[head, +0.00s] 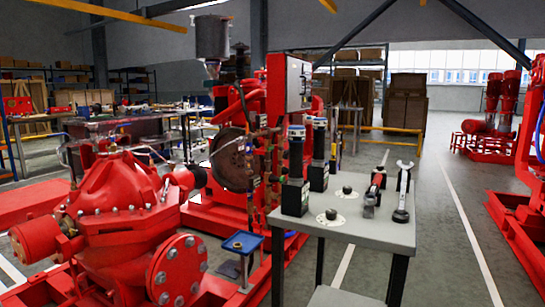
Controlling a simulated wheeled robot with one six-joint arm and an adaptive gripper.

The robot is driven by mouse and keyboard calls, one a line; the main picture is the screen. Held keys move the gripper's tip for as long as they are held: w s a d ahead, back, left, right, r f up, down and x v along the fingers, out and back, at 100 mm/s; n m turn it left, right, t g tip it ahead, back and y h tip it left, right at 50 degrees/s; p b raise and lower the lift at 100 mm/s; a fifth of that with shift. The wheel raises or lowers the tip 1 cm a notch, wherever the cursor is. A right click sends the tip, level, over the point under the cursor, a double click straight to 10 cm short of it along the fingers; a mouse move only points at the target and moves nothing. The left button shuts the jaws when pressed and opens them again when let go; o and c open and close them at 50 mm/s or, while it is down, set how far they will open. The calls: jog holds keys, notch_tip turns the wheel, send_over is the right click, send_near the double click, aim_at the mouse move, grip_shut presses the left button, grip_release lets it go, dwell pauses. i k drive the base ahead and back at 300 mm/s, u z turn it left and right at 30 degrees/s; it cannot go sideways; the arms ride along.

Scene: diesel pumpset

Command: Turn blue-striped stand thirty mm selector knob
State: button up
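A grey table (372,233) stands right of centre. Two dark round knobs sit on pale round dials, a nearer knob (331,214) and a farther knob (347,189), each to the right of a stand. The dial markings are too small to read. My gripper is not in view.
Wrench-like tools (402,190) and a red-handled tool (374,190) stand on the table's right side. A large red pump (120,220) and a blue-topped small stand (243,242) are at left. Open floor (445,240) lies right of the table, before more red machinery (525,190).

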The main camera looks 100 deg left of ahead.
aim_at(346, 190)
jog(key=u, duration=3.2)
